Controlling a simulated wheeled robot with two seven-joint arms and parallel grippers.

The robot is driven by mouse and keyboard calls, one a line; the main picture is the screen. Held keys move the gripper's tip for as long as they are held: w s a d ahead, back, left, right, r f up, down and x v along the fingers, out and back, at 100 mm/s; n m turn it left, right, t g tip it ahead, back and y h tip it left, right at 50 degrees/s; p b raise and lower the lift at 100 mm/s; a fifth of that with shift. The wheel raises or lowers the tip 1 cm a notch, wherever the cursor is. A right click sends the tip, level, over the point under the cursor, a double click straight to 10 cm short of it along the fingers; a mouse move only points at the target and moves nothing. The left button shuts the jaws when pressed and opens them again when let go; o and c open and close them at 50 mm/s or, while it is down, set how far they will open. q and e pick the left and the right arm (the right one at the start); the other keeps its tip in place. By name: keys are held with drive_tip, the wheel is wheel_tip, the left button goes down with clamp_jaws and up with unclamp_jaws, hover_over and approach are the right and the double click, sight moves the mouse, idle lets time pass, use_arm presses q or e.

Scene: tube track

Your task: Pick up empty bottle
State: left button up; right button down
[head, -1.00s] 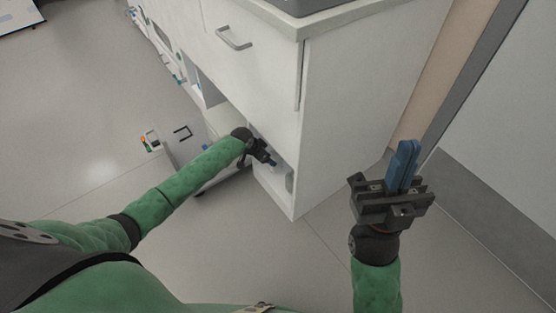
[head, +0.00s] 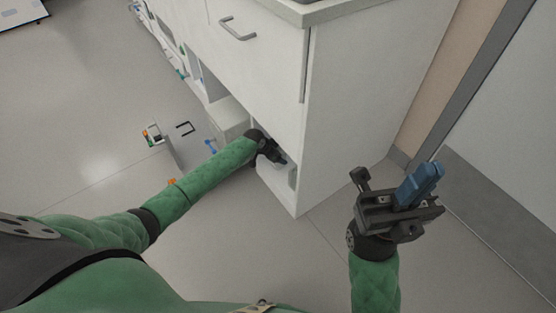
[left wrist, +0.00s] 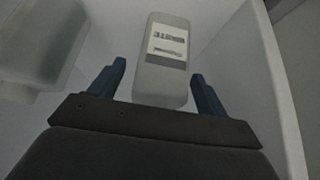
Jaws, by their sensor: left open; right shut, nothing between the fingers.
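A pale, translucent bottle with a dark-and-white label (left wrist: 164,62) stands inside the white cabinet's low compartment, in the left wrist view. My left gripper (left wrist: 160,85) is open, and its two blue fingers point toward this bottle, one on either side of its lower part. I cannot tell whether they touch it. In the head view my left gripper (head: 279,159) reaches into the compartment and mostly hides what is there. A second pale bottle (left wrist: 40,45) is at the upper left of the wrist view. My right gripper (head: 420,183) is shut and empty, raised at the right.
The white cabinet (head: 350,110) has a drawer handle (head: 238,30) and its side wall stands close to my left gripper. The compartment wall (left wrist: 262,75) is just right of the fingers. Small items lie at left, including a dark bracket (head: 185,128). The floor (head: 90,130) is mostly clear.

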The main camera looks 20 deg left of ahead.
use_arm(q)
drive_tip(key=shift+w+d+f, duration=0.2)
drive_tip(key=shift+w+f, duration=0.15)
drive_tip(key=shift+f, duration=0.15)
drive_tip(key=shift+c, duration=0.5)
drive_tip(key=c, duration=1)
drive_tip(key=shift+o, duration=0.2)
drive_tip(key=shift+r, duration=0.1)
